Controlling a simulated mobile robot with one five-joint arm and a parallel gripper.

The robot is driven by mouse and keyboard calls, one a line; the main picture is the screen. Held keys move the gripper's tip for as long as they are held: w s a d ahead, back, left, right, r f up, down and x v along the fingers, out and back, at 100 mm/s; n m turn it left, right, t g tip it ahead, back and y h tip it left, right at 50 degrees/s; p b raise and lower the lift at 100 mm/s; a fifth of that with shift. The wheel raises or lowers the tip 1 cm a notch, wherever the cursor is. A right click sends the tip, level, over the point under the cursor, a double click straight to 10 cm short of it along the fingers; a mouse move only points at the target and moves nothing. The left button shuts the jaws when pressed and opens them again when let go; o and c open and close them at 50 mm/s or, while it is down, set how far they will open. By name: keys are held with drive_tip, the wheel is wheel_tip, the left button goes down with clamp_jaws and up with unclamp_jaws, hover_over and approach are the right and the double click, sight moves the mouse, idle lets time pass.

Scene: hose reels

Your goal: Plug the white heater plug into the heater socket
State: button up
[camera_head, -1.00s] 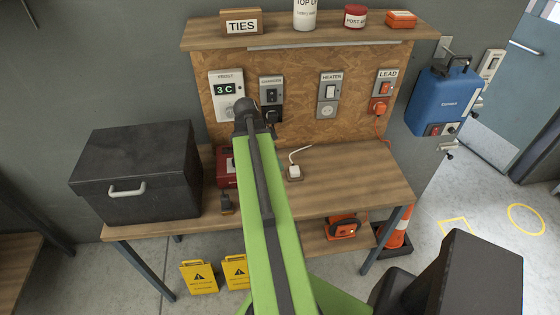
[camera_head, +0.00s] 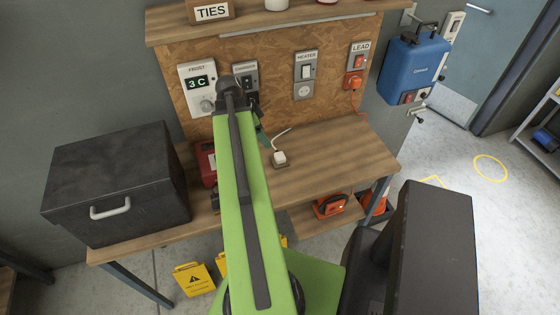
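The white heater plug (camera_head: 279,158) lies on the wooden bench, right of my green arm. Its white cord curves up and to the right behind it. The heater socket (camera_head: 305,91) is a round white outlet on the grey plate under the HEATER switch, on the chipboard back panel; nothing is in it. My arm rises in front of the bench and its far joint is near the charger plate. A small dark teal piece, possibly part of my gripper (camera_head: 262,136), shows just right of the arm, left of the plug and above the bench. The fingers cannot be made out.
A black case (camera_head: 115,185) stands on the bench's left. A red box (camera_head: 206,163) is partly behind my arm. A frost display (camera_head: 198,84), charger plate (camera_head: 246,78) and LEAD socket with orange plug (camera_head: 353,81) are on the panel. The bench's right side is clear.

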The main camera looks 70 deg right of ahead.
drive_tip(key=b, duration=0.8)
hover_over(279, 155)
drive_tip(key=w+a, duration=0.2)
wheel_tip(279, 155, down, 9)
drive_tip(key=shift+a+f, duration=0.1)
drive_tip(key=shift+s, duration=0.15)
drive_tip(key=shift+p, duration=0.3)
drive_tip(key=b+x, duration=0.5)
drive_tip(key=shift+d+f, duration=0.1)
drive_tip(key=shift+d, duration=0.2)
drive_tip(key=shift+s+r, duration=0.1)
drive_tip(key=shift+r, duration=0.1)
drive_tip(key=c, duration=1.3)
drive_tip(key=shift+c, duration=0.2)
drive_tip(key=shift+r, duration=0.1)
